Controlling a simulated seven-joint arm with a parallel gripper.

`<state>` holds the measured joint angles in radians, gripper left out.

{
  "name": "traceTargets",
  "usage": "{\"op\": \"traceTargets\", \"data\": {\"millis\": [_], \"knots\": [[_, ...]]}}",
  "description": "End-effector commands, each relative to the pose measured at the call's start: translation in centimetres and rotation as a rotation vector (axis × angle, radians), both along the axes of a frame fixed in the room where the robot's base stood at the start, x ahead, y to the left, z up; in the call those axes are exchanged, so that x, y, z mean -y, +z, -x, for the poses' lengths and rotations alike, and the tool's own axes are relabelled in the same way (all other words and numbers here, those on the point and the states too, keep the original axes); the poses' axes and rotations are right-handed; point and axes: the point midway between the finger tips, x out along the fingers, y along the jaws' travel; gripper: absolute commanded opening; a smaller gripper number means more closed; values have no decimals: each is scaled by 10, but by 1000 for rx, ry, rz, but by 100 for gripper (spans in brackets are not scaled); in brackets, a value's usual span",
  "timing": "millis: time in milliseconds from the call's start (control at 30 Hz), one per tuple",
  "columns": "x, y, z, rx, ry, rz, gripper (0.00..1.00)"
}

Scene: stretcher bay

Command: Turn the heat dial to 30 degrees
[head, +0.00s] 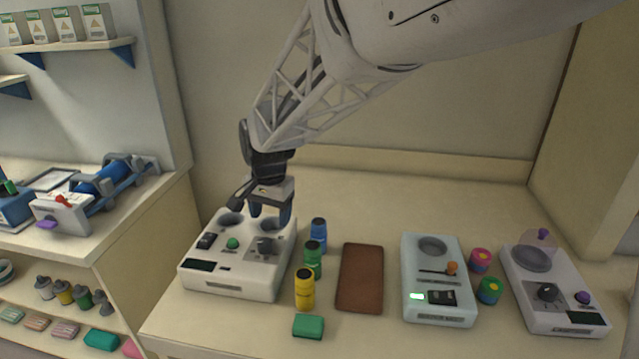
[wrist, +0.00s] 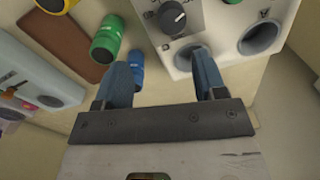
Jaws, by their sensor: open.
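A white two-well device (head: 215,277) stands at the left of the bench. It has a dark round dial (head: 267,246) on its top, which shows with a pointer line and printed marks in the wrist view (wrist: 173,18). I cannot read the marks or degrees. Another dark dial (head: 547,292) is on the white device at the far right. I cannot tell from labels which is the heat dial. My gripper (head: 269,214) is open and empty above the back of the two-well device. In the wrist view its fingers (wrist: 160,62) are apart from the dial.
A green button (head: 232,243) and a black switch (head: 207,240) share the device's top. Blue (head: 318,235), green (head: 312,260) and yellow (head: 304,289) bottles stand close to its right. A brown mat (head: 360,280) and a pale slider device (head: 436,308) lie beyond.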

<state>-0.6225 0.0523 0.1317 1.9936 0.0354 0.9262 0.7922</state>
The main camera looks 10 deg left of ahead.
Motion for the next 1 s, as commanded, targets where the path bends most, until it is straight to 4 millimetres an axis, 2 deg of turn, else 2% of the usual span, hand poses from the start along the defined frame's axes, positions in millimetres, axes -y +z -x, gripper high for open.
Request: {"op": "traceTargets", "data": {"millis": [100, 200, 667, 867, 1000], "knots": [[-14, -5, -1, -4, -2, 1, 64], [-18, -6, -1, -6, -5, 2, 64], [-18, -10, -1, -7, -5, 3, 64], [-18, -24, -2, -7, -5, 3, 64], [-19, -40, -2, -8, -5, 4, 64]]}}
